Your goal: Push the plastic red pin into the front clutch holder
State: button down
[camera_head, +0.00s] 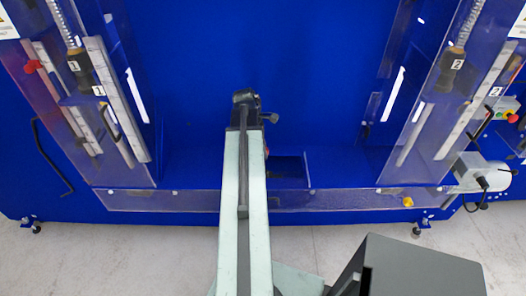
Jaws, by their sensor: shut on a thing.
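My arm (231,200) reaches from the bottom middle up to a dark joint (246,98) in front of the blue machine. The fingers of my gripper do not show; the arm hides what lies behind and below it. A small red spot (266,152) shows at the right edge of my arm, too small to tell whether it is the pin. I cannot make out the clutch holder. A dark rectangular opening (287,168) lies in the blue ledge just right of my arm.
Clear panels with tool handles marked 1 (80,72) and 2 (448,70) stand at left and right. A clear strip (330,198) runs along the machine's front edge. A grey box (420,270) stands at the lower right. The floor at lower left is clear.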

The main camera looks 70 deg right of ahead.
jog(key=shift+f+b, duration=2.65)
jog(key=shift+f, duration=0.2)
jog(key=shift+f, duration=0.15)
jog(key=shift+s+f, duration=0.1)
jog(key=shift+s, duration=0.05)
jog(key=shift+f+b, duration=1.55)
jog(key=shift+b, duration=0.25)
jog(key=c, duration=1.2)
grip_release()
jog(key=shift+o, duration=0.2)
jog(key=shift+r, duration=0.15)
